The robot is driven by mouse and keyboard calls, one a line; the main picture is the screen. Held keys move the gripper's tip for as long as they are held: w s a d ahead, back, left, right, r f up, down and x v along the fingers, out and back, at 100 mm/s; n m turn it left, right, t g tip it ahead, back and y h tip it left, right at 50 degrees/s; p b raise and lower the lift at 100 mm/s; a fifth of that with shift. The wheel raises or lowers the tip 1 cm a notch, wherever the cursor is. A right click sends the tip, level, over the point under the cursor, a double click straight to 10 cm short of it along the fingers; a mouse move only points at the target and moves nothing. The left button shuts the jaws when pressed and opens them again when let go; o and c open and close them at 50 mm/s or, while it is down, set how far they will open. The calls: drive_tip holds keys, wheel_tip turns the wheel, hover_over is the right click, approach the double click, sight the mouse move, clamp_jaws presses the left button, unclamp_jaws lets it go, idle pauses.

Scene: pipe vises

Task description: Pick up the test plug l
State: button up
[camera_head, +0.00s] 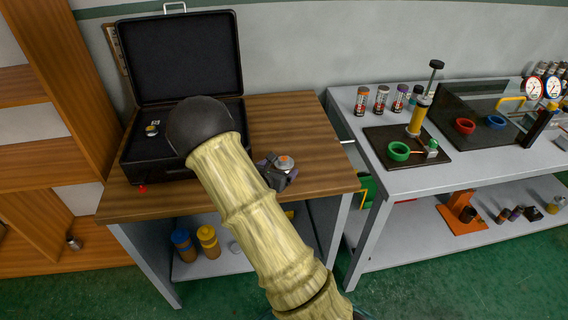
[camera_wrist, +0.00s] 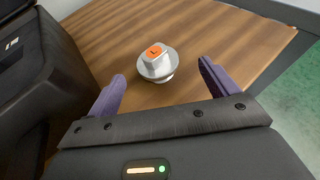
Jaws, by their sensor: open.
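The test plug l (camera_wrist: 157,63) is a silver stepped plug with an orange top marked "L". It stands on the wooden table top, and its orange top also shows in the head view (camera_head: 286,160). My gripper (camera_wrist: 162,84) is open, with its two purple fingers apart and nothing between them. The plug lies just beyond the fingertips, roughly centred between them in the wrist view. In the head view my gripper (camera_head: 280,172) is partly hidden behind my arm, close to the plug.
An open black case (camera_head: 180,60) stands on the wooden table (camera_head: 285,110) to the left, with a small item inside. A grey workbench (camera_head: 440,190) at the right holds spray cans, a pump, coloured rings and gauges.

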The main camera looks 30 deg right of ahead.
sight(282, 164)
drive_tip(key=shift+x, duration=0.75)
drive_tip(key=shift+a+f+p+x, duration=0.15)
drive_tip(key=shift+p+x, duration=0.2)
drive_tip(key=shift+x, duration=1)
drive_tip(key=shift+a+f+p+x, duration=0.15)
drive_tip(key=shift+p+x, duration=0.2)
drive_tip(key=shift+x, duration=0.95)
drive_tip(key=shift+w, duration=0.15)
drive_tip(key=c, duration=1.2)
drive_tip(key=shift+r, duration=0.2)
wheel_tip(282, 164, up, 10)
drive_tip(key=shift+f+b, duration=0.1)
drive_tip(key=shift+b, duration=0.35)
